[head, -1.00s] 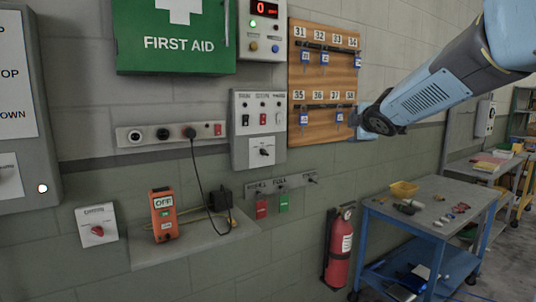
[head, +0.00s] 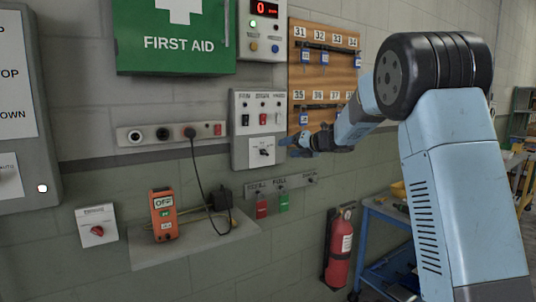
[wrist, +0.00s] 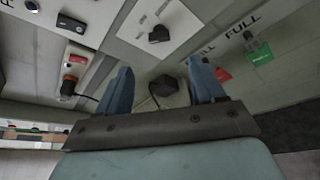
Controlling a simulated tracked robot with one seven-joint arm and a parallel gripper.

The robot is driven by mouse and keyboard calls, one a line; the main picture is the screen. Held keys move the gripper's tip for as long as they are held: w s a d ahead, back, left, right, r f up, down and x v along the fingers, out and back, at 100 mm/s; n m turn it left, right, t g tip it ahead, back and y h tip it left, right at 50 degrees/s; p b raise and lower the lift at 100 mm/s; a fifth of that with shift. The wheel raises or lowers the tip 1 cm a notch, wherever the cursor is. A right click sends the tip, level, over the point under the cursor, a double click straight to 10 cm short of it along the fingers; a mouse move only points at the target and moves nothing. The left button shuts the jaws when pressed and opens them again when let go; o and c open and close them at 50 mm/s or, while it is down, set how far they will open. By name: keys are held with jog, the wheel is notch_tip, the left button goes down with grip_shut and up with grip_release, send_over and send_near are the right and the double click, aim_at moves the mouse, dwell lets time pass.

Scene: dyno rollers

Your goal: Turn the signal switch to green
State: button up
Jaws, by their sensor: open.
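A grey switch panel (head: 240,157) is on the wall in the middle. It carries a row of small switches and, below them, a white plate with a black rotary knob (head: 265,152). No label I can read says which control is the signal switch. My gripper (head: 291,146) is just right of the knob, apart from it as far as I can tell. In the wrist view the black knob (wrist: 159,34) shows above my open, empty gripper (wrist: 163,82). The knob's small labels are too small to read.
A hook rail with a red tag (head: 262,208) and a green tag (head: 284,201) is below the panel. A key board (head: 326,65) is close on the right. A shelf (head: 195,245) holds an orange device (head: 164,213). A black cord hangs from the socket strip (head: 170,133).

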aim_at(266, 152)
jog(key=x, duration=1.2)
jog(key=shift+a, duration=0.1)
jog(key=c, duration=1.1)
